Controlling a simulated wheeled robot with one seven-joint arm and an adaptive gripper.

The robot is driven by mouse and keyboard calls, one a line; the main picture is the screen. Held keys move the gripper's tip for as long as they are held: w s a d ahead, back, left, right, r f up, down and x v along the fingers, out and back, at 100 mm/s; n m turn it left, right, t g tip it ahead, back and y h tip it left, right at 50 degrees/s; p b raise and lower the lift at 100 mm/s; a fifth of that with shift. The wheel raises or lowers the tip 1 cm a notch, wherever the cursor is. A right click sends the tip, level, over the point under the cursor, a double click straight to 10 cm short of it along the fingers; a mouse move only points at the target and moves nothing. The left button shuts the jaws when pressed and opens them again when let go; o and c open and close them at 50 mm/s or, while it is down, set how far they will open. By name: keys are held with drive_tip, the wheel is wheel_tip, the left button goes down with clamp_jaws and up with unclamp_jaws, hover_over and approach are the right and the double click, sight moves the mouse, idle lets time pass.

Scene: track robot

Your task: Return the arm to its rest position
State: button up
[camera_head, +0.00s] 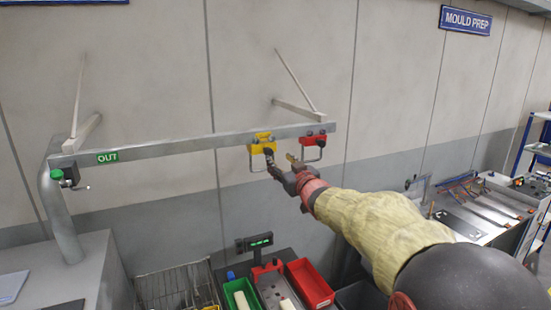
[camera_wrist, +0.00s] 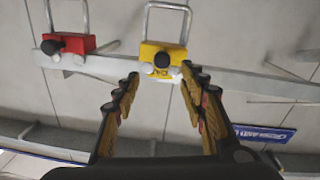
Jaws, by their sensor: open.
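My gripper (camera_head: 285,165) is at the end of my outstretched arm, close in front of the wall rail (camera_head: 190,141). Its fingers are spread apart and empty; they also show in the wrist view (camera_wrist: 160,105).
Below are a wire basket (camera_head: 180,287), a green bin (camera_head: 241,293), a red bin (camera_head: 310,283) and a scale display (camera_head: 259,240). A workbench (camera_head: 490,208) stands at right.

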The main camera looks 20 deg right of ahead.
drive_tip(key=shift+s, duration=0.85)
drive_tip(key=s+d+f+m+g+h, duration=0.1)
drive_tip(key=s+d+f+g+h, duration=0.15)
drive_tip(key=f, duration=0.35)
drive_tip(key=s+d+f+m+g+h, duration=0.1)
drive_tip(key=s+d+f+g, duration=0.15)
drive_tip(key=f, duration=0.35)
drive_tip(key=s+a+f+m+g+b, duration=0.1)
drive_tip(key=s+f+g+b, duration=0.2)
drive_tip(key=s+f, duration=0.55)
drive_tip(key=s+a+f+n+g+y+b, duration=0.1)
drive_tip(key=s+a+f+g+y+b, duration=0.1)
drive_tip(key=s+a+f+b, duration=0.9)
drive_tip(key=s+a+f+g+y+b, duration=0.2)
drive_tip(key=s+a+f+b, duration=0.8)
drive_tip(key=s+f+b, duration=0.4)
drive_tip(key=s+f, duration=0.3)
drive_tip(key=s, duration=0.1)
drive_tip(key=shift+a+n+b, duration=0.4)
